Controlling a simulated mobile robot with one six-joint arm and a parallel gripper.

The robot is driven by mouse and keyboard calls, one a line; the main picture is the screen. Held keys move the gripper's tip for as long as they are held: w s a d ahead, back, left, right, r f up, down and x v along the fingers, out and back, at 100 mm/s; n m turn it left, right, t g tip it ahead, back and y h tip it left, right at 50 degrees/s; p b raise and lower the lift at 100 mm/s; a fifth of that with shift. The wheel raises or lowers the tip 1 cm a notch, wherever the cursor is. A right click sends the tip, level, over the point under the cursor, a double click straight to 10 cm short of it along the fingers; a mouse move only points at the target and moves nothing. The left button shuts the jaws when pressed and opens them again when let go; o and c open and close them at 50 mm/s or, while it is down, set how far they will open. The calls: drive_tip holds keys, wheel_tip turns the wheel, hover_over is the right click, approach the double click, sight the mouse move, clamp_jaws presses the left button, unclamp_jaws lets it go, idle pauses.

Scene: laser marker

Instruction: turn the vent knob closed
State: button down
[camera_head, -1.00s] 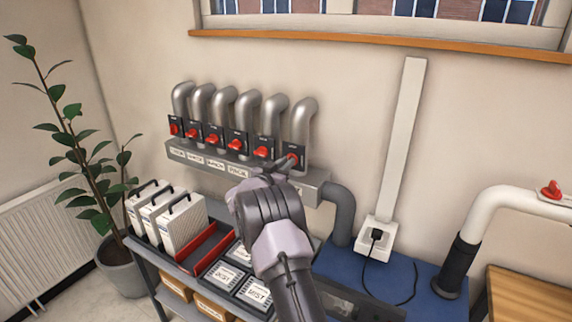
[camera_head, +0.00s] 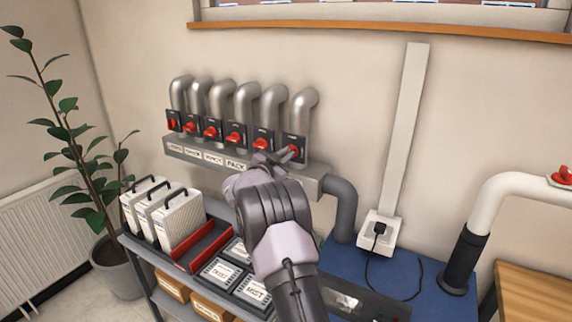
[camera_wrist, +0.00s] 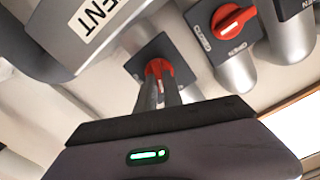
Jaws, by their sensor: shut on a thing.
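The vent knob is the rightmost red rotary knob on a dark square plate (camera_head: 296,145) in the row on the wall manifold. In the head view my gripper (camera_head: 288,156) covers most of it. In the wrist view the red knob (camera_wrist: 158,69) sits between the fingertips of my gripper (camera_wrist: 158,82), which is shut on it. A label ending in "ENT" (camera_wrist: 95,17) shows on the grey manifold beside it. The fingers hide part of the knob, so its exact angle is hard to read.
A neighbouring red knob (camera_wrist: 233,22) with an "OPEN" marking is close by in the wrist view. Several metal pipes (camera_head: 275,105) rise above the manifold (camera_head: 205,157). A shelf cart with white filter boxes (camera_head: 180,220) and labelled trays stands below. A white wall duct (camera_head: 403,130) is at right.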

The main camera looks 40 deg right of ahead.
drive_tip(key=shift+s+f+m+b, duration=0.1)
drive_tip(key=shift+f+m+b, duration=0.05)
drive_tip(key=shift+m+b, duration=2.65)
drive_tip(key=shift+s+f+m+b, duration=0.15)
drive_tip(key=shift+m+b, duration=1.7)
drive_tip(key=shift+m, duration=1.75)
drive_tip(key=shift+w, duration=0.1)
drive_tip(key=c, duration=1.5)
unclamp_jaws()
